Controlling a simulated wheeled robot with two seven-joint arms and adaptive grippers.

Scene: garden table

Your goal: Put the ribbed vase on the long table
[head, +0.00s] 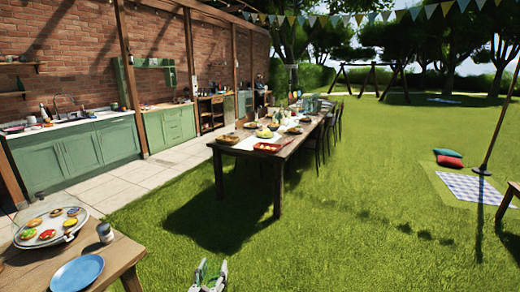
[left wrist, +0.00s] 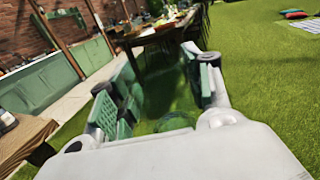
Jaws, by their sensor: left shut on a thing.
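The long table (head: 247,153) is a dark wooden table on the grass, laid with food and dishes. It stands ahead of my left gripper (head: 211,273), which is low at the bottom edge of the head view, with grass between them. In the left wrist view the long table (left wrist: 135,38) is at the top. My left gripper's green-padded fingers hold a see-through green glass thing (left wrist: 163,96), apparently the ribbed vase. Its outline is faint against the grass and I cannot make out its ribs. My right gripper is not in view.
A small wooden table (head: 112,257) with a food tray (head: 75,232), a can (head: 105,232) and a blue plate (head: 77,273) is at the lower left. Chairs (head: 328,130) line the long table's right side. Open grass (head: 350,230) lies to the right.

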